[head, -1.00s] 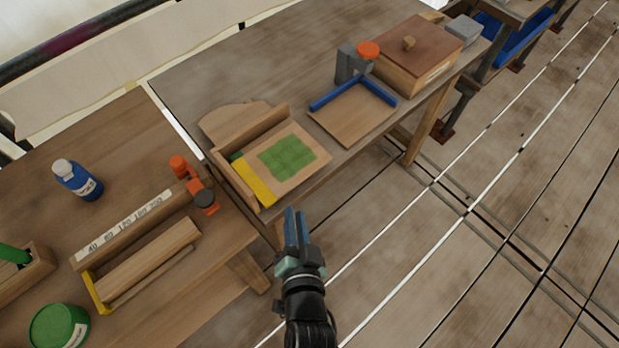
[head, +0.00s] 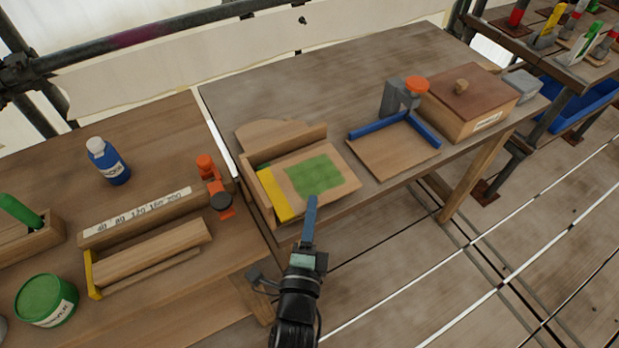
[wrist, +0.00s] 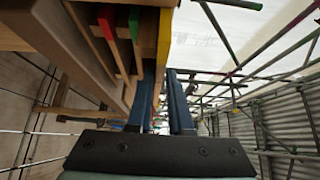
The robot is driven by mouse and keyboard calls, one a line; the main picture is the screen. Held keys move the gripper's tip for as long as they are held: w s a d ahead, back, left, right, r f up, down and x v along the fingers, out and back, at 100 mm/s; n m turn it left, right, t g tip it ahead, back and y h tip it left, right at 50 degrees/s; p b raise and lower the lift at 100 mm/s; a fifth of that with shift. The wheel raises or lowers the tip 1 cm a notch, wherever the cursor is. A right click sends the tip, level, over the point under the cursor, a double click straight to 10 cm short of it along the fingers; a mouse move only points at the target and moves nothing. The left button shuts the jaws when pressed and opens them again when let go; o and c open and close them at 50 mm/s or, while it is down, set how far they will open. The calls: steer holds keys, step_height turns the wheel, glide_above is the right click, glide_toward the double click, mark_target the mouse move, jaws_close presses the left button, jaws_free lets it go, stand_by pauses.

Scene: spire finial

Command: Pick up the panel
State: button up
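A flat wooden panel with a green patch (head: 315,174) and a yellow strip (head: 274,193) along its left side lies in a wooden holder (head: 292,146) at the near edge of the far table. In the wrist view, red (wrist: 106,22), green (wrist: 134,22) and yellow (wrist: 164,38) board edges show side by side. My gripper (head: 311,200) is in front of the table edge, close to the panel's near side in the picture. In the wrist view its blue fingers (wrist: 162,75) are apart, with the yellow edge beyond the gap. I see nothing held; contact cannot be told.
A blue-edged wooden tray (head: 394,150), a grey clamp with an orange knob (head: 404,95) and a lidded wooden box (head: 468,102) stand to the right. The left bench holds a blue bottle (head: 108,162), an orange clamp (head: 215,187) and a green tin (head: 47,300). The far tabletop is mostly clear.

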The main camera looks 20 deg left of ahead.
mark_target(317, 183)
steer(key=shift+p+x, duration=0.45)
steer(key=shift+x, duration=3.05)
steer(key=shift+f, duration=0.1)
jaws_close()
